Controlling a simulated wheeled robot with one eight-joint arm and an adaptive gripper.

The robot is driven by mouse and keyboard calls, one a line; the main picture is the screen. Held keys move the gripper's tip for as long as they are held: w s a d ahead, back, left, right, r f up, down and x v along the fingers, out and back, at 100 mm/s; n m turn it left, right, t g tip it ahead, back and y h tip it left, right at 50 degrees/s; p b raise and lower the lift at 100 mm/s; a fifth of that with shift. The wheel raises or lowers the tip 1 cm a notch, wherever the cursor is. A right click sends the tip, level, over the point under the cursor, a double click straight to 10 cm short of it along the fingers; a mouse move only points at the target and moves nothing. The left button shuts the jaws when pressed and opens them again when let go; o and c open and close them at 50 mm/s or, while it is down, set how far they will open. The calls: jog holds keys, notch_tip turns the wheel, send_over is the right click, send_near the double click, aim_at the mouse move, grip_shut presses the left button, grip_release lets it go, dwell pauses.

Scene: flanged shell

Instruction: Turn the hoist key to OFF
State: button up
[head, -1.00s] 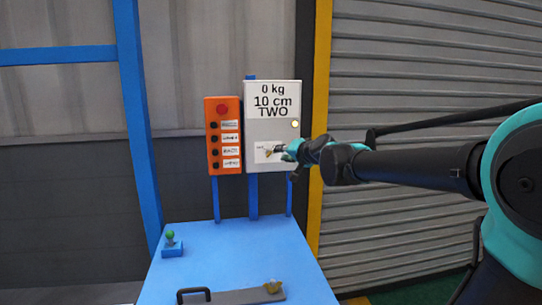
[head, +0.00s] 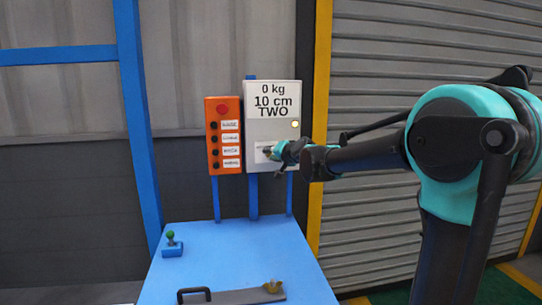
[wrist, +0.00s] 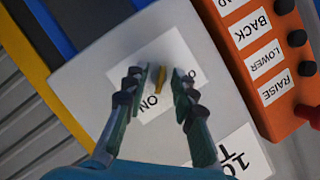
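The hoist key (wrist: 160,80) is a small yellow handle on a white label (wrist: 140,82) on the grey box's front. In the wrist view it points down the picture, near the word ON; a second word beside it is partly covered by a finger. My gripper (wrist: 162,72) is open, with one finger on each side of the key and a small gap visible on both sides. I cannot tell how deep the fingertips reach. In the head view my gripper (head: 277,151) is at the label and mostly hides the key.
The grey box (head: 272,130) reads 0 kg, 10 cm, TWO, with a pale yellow lamp. Left of it is an orange button panel (head: 219,105) with a red button.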

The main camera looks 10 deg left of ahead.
grip_shut()
dwell(0.3)
jog(key=shift+s+a+n+t+h, duration=0.1)
jog(key=shift+n+t+h, duration=0.25)
jog(key=shift+n+h, duration=1.35)
jog(key=shift+w+a+n+t+h, duration=0.15)
jog(key=shift+n+t+h, duration=0.5)
jog(key=shift+n, duration=1.7)
jog(key=shift+s+a+n+t+h, duration=0.1)
jog(key=shift+s+n+h, duration=0.05)
jog(key=shift+n+h, duration=1.65)
jog(key=shift+n+y, duration=0.25)
jog(key=shift+n, duration=0.1)
grip_release()
